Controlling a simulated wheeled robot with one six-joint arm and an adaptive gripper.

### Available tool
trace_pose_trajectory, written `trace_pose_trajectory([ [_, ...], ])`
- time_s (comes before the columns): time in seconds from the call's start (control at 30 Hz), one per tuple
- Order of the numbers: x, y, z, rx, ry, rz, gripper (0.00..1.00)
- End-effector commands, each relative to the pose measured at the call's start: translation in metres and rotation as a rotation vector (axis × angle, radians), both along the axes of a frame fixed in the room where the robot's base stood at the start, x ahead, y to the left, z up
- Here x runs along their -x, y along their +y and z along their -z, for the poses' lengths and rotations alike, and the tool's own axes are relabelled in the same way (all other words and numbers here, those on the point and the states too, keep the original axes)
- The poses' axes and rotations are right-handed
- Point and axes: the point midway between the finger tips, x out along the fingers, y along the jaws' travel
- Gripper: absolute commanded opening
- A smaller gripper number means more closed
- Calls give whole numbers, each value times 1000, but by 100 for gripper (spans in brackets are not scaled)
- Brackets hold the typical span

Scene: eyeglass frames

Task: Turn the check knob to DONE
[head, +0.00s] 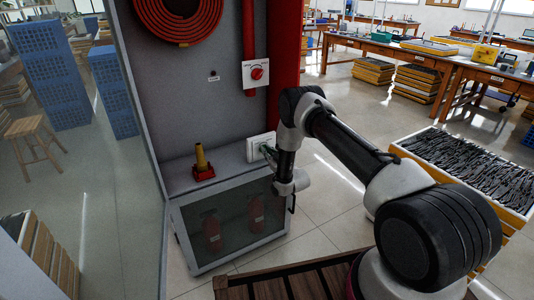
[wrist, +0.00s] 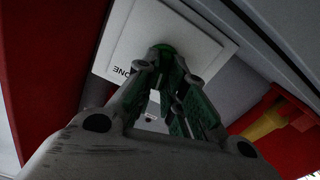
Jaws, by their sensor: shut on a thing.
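Dark lettering (wrist: 123,71) on the plate, upside down and partly hidden, seems to end in "ONE". My gripper (wrist: 166,62) is shut on the knob, its green-padded fingers on either side of it. The fingers hide much of the knob, and I cannot tell where it points. In the head view the plate (head: 257,146) sits low on the cabinet's right side, with my gripper (head: 268,151) against it; the knob is hidden there.
A red knob (head: 256,73) on another white plate is higher on the grey cabinet. A yellow nozzle on a red base (head: 203,167) stands on the cabinet's ledge, left of my gripper. Fire extinguishers (head: 212,232) are behind glass below. A crate of eyeglass frames (head: 470,168) is at right.

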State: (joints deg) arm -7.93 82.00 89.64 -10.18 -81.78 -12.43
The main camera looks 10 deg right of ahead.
Motion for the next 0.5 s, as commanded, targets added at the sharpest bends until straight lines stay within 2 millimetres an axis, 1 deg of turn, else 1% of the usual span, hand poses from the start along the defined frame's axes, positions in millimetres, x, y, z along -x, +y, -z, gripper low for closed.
trace_pose_trajectory([
  [0.5, -1, -4, 1, -464, 152, -1, 0],
])
